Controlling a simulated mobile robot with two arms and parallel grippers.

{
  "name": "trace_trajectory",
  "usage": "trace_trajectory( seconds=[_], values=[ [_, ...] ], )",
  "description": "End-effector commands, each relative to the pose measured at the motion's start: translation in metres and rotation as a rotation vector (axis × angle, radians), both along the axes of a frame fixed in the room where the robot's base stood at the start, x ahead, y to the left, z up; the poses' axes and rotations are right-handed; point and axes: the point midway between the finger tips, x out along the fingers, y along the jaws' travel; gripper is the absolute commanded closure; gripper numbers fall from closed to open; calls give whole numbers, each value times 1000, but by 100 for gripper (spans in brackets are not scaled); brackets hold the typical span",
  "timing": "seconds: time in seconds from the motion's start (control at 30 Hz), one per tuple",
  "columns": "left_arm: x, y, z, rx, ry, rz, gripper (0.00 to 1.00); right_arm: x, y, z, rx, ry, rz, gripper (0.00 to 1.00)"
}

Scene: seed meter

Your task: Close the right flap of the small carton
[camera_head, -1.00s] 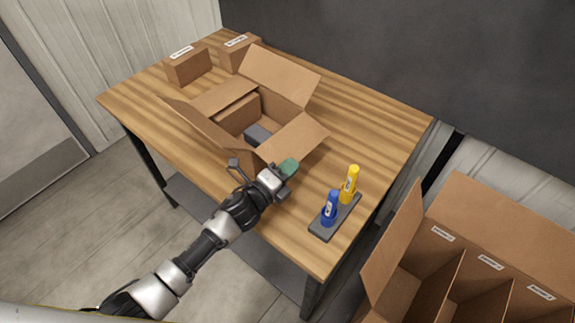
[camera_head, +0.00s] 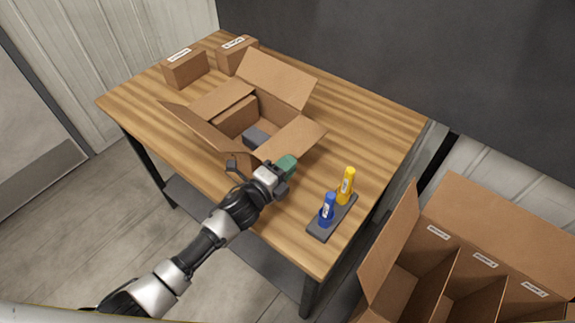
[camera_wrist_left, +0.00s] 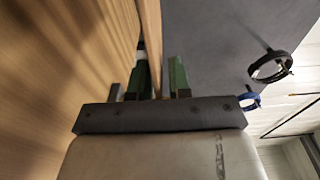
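The small carton (camera_head: 195,127) stands open on the table with its flaps spread outward. Its right flap (camera_head: 295,139) leans out toward the right over the table. A grey item (camera_head: 255,136) lies inside. My left gripper (camera_head: 286,168), with green fingers, is just below and in front of the right flap, close to the carton's near right corner. Whether it touches the flap is unclear. In the left wrist view the two green fingers (camera_wrist_left: 159,76) stand apart, with a thin brown strip seen between them. My right gripper is not in view.
A blue marker (camera_head: 327,210) and a yellow marker (camera_head: 346,186) stand in a grey holder (camera_head: 318,234) right of my gripper. Two small boxes (camera_head: 185,70) (camera_head: 237,56) sit at the back left. A large divided carton (camera_head: 390,250) is at the lower right. The table's right part (camera_head: 385,125) is clear.

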Motion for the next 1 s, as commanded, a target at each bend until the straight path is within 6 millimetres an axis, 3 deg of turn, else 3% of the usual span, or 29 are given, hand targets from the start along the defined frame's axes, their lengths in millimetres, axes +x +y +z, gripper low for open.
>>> trace_trajectory(
  seconds=[0.47,1.0],
  values=[
    [-8,7,-2,1,0,0,70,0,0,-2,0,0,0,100],
    [-78,64,-2,0,1,0,70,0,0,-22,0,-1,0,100]
  ],
)
